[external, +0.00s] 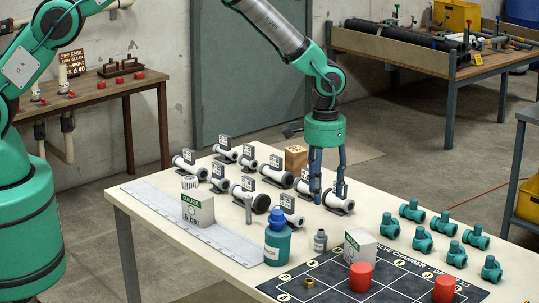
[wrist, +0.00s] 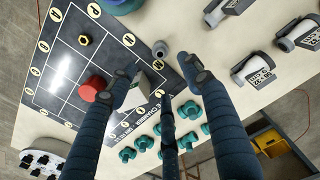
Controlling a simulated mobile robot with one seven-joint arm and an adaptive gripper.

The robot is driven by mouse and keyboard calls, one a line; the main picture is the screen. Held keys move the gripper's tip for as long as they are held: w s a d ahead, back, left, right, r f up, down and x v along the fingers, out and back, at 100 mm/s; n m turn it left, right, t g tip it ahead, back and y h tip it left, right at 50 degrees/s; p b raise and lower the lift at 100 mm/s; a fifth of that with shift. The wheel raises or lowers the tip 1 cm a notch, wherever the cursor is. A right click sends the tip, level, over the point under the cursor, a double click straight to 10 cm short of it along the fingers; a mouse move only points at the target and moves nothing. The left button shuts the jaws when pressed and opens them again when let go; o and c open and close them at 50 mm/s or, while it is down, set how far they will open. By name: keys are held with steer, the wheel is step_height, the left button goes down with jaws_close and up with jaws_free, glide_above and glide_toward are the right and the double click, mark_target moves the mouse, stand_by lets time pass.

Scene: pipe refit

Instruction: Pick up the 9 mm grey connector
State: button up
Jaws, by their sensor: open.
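My gripper (external: 328,198) is open and points down over the worktable, beside a white-and-grey pipe piece (external: 338,205) with a dark end. In the wrist view my gripper (wrist: 158,78) has its fingers spread, with nothing held between them. A small grey fitting (external: 320,240) stands upright nearer the camera; it also shows in the wrist view (wrist: 160,49), just beyond the fingertips. Another grey upright fitting (external: 248,208) stands to the left. No size marking is readable on either, so I cannot tell which is the 9 mm grey connector.
Several labelled pipe pieces (external: 275,178) stand left of my gripper. A teal bottle (external: 277,242), a white gauge block (external: 360,246) and a dark valve mat (external: 325,285) with red cylinders (external: 360,277) lie nearer. Several teal valves (external: 422,239) fill the right side.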

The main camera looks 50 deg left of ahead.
mark_target(321, 230)
steer(key=shift+d+f, duration=0.1)
steer(key=shift+f, duration=0.1)
steer(key=shift+f, duration=4.25)
steer(key=shift+f, duration=2.6)
steer(key=c, duration=1.3)
